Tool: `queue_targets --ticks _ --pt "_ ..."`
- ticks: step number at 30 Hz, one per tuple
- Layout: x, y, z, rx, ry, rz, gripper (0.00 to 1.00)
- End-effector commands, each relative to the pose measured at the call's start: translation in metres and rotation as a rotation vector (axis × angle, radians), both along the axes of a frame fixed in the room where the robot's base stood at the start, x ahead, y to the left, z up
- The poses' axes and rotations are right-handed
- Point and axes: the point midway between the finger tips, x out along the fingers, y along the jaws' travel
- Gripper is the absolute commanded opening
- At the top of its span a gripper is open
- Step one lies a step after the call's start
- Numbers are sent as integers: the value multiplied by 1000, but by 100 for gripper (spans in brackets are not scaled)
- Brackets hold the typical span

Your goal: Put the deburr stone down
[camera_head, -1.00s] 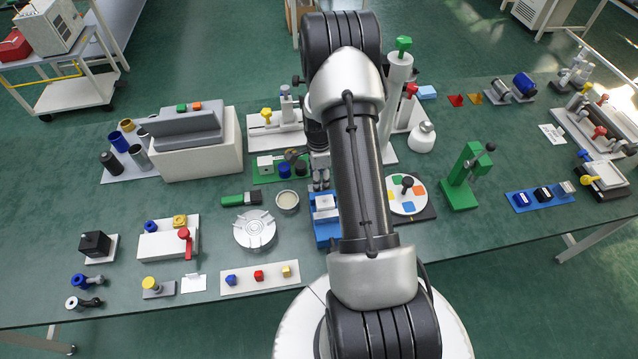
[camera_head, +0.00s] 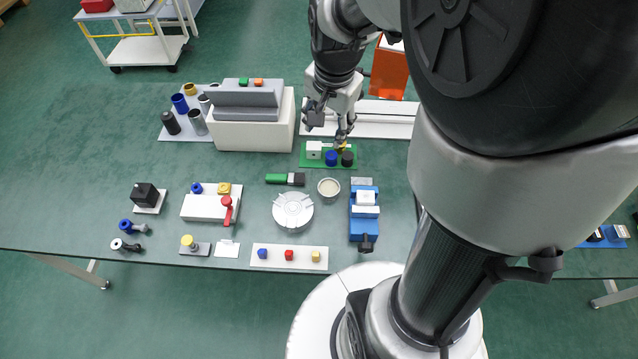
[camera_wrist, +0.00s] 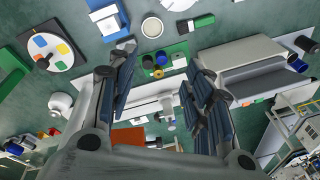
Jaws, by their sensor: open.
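A small flat grey block (camera_head: 361,181), which looks like the deburr stone, lies on the green table at the back end of the blue vise (camera_head: 362,222). In the wrist view a grey piece (camera_wrist: 126,44) shows at the same place, beside the left finger's tip. My gripper (camera_head: 327,127) is open, with nothing between its fingers. It hangs over the back of the table, above and behind the green plate (camera_head: 307,162), apart from the grey block. The wrist view shows the spread fingers (camera_wrist: 158,72) with the green plate between and beyond them.
The green plate carries a white block, a blue cup (camera_head: 331,157) and a black cup (camera_head: 347,158). A round dish (camera_head: 329,187), a green-handled brush (camera_head: 284,179) and a white round fixture (camera_head: 293,210) stand close by. A white box (camera_head: 247,133) stands left of my gripper.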

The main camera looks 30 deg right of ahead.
Motion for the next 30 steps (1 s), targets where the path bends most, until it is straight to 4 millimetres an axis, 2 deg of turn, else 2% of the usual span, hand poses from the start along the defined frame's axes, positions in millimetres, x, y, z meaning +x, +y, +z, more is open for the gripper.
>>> queue_targets --ticks 1,6,12,15,20,30 --pt "-15 19 21 -25 -27 110 46" --pt "-72 67 61 -108 -80 478 46" --pt "-134 102 77 -207 -134 842 46" --pt "-153 110 76 -241 -152 958 46" --pt "-166 115 75 -268 -163 1042 46" --pt "-167 115 70 -269 -162 1047 46"
